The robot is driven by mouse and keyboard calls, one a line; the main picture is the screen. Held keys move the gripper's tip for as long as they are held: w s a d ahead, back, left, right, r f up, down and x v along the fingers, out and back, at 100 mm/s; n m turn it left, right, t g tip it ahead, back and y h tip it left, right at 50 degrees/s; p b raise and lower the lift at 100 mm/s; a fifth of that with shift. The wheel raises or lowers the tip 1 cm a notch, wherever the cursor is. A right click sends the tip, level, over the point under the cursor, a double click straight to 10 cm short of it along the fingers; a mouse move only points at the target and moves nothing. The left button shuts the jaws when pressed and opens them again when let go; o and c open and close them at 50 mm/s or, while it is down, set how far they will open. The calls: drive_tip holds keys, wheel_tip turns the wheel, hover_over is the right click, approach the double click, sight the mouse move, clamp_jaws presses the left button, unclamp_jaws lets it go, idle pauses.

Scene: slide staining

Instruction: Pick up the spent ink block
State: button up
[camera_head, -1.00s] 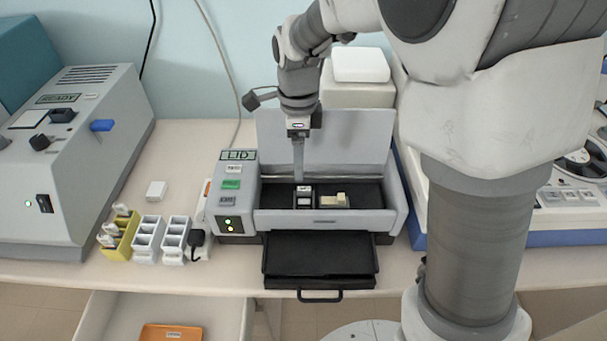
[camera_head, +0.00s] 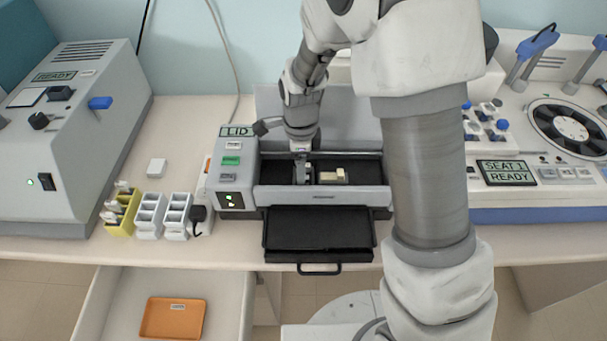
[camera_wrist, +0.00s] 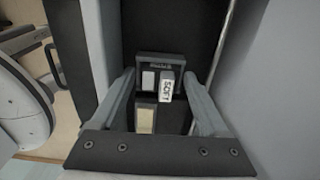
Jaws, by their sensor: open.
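The opened machine (camera_head: 325,199) stands on the bench with its lid up. In the wrist view a dark holder (camera_wrist: 162,62) sits in its bay, with a plain pale block (camera_wrist: 148,80) and a white block with dark lettering (camera_wrist: 166,88) at it. A cream block (camera_wrist: 145,119) lies apart from them; it also shows in the head view (camera_head: 332,176). I cannot tell for sure which is the spent ink block. My gripper (camera_head: 302,180) is open and points down into the bay. In the wrist view its fingers (camera_wrist: 160,78) flank the holder area; contact cannot be told.
A black tray (camera_head: 318,228) juts out at the machine's front. White racks (camera_head: 150,215) and a yellow rack (camera_head: 122,214) stand to its left. An open drawer below holds an orange tray (camera_head: 172,318). A centrifuge-like unit (camera_head: 540,195) stands at right.

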drive_tip(key=c, duration=1.1)
drive_tip(key=shift+r, duration=0.15)
drive_tip(key=shift+c, duration=0.2)
